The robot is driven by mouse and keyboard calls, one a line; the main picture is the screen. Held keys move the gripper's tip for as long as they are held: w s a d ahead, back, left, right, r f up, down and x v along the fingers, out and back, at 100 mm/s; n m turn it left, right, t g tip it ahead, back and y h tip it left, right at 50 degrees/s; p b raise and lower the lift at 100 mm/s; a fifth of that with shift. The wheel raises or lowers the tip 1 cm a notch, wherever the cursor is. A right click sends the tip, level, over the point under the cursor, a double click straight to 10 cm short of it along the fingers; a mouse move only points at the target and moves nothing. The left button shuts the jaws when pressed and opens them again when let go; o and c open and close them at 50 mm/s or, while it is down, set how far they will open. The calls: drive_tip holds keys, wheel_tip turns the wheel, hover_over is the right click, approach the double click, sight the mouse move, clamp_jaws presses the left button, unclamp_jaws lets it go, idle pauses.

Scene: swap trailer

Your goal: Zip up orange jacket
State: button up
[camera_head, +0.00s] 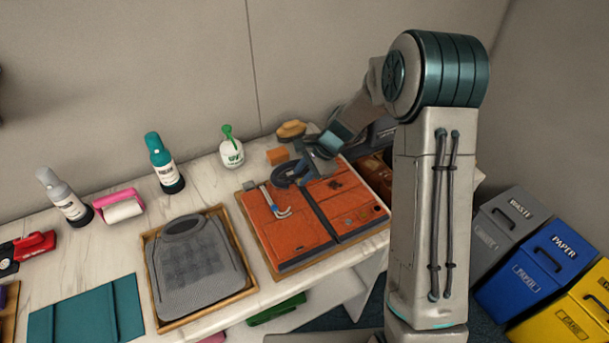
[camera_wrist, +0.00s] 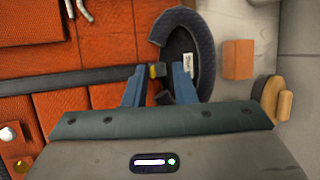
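The orange jacket (camera_head: 290,230) lies flat on the table, with a dark looped collar (camera_head: 286,175) at its far end. A dark zip strip (camera_head: 314,215) runs down its middle between two orange panels. In the head view the gripper (camera_head: 308,165) partly hides the collar.
An orange block (camera_head: 277,156) and a brush (camera_head: 291,130) sit behind the collar. A wooden tray (camera_head: 206,321) with a grey sweater is to the left. Coloured bins (camera_head: 540,255) stand at the right.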

drive_tip(key=shift+d, duration=0.2)
drive_tip(key=b+v, duration=0.1)
drive_tip(key=v, duration=1.2)
drive_tip(key=shift+r+b, duration=0.3)
drive_tip(key=shift+b, duration=0.05)
drive_tip(key=s+d+r+n+t+h, duration=0.1)
drive_tip(key=s+n, duration=0.5)
drive_tip(key=s, duration=0.7)
drive_tip(key=s+d+r+n+t+h, duration=0.1)
drive_tip(key=s+d+r+n+h, duration=0.2)
drive_tip(key=s, duration=1)
drive_tip(key=d+n+h, duration=0.1)
drive_tip(key=d+n, duration=0.1)
drive_tip(key=n, duration=0.1)
drive_tip(key=shift+r+h, duration=0.2)
drive_tip(key=shift+h, duration=0.1)
drive_tip(key=shift+s+a, duration=0.1)
idle(0.7)
